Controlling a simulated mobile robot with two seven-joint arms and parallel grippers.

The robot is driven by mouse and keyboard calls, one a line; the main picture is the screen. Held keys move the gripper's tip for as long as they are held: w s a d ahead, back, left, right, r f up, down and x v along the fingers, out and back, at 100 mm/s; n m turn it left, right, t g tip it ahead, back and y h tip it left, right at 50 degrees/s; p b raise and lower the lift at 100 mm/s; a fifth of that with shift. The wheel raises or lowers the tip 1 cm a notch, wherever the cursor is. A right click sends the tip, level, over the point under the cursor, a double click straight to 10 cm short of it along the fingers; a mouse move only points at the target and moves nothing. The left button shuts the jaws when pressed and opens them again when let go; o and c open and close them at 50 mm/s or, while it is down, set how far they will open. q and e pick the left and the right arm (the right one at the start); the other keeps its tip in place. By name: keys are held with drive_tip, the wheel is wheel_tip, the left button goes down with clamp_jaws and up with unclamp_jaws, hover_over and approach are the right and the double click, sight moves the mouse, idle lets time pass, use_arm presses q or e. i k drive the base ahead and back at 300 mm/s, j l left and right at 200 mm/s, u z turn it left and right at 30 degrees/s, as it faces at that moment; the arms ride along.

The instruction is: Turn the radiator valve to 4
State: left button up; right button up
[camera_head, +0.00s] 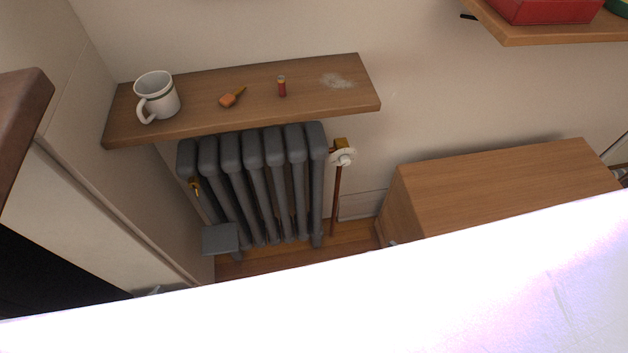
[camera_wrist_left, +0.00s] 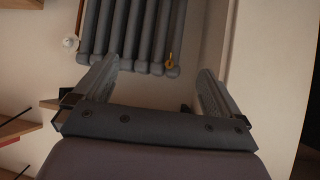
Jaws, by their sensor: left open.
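The grey column radiator (camera_head: 255,185) stands against the wall under a wooden shelf. Its white valve knob (camera_head: 343,157) sits at the top right end, with a brass fitting (camera_head: 340,144) behind it and a copper pipe (camera_head: 336,200) below. The numbers on the knob are too small to read. My left gripper (camera_wrist_left: 157,75) is open and empty in the left wrist view. The radiator (camera_wrist_left: 135,30) shows upside down beyond its fingers, and the white knob (camera_wrist_left: 70,43) is left of them, apart. My right gripper is in neither view.
The shelf (camera_head: 310,102) over the radiator holds a white mug (camera_head: 157,97), an orange-handled tool (camera_head: 232,97) and a small red item (camera_head: 282,87). A wooden cabinet (camera_head: 500,190) stands to the right. A bright white surface (camera_head: 400,290) covers the lower head view.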

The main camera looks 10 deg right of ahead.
sight(344, 160)
drive_tip(key=k+l+z, duration=0.1)
drive_tip(key=l, duration=0.2)
drive_tip(key=k+l, duration=0.2)
drive_tip(key=k+l+z, duration=0.15)
drive_tip(key=l, duration=0.25)
drive_tip(key=k+l, duration=0.1)
drive_tip(key=l, duration=0.2)
drive_tip(key=i+l+z, duration=0.15)
drive_tip(key=l, duration=0.25)
drive_tip(key=i+l+z, duration=0.1)
drive_tip(key=l, duration=0.3)
drive_tip(key=i+l+z, duration=0.15)
drive_tip(key=i+l, duration=0.05)
drive_tip(key=i, duration=0.1)
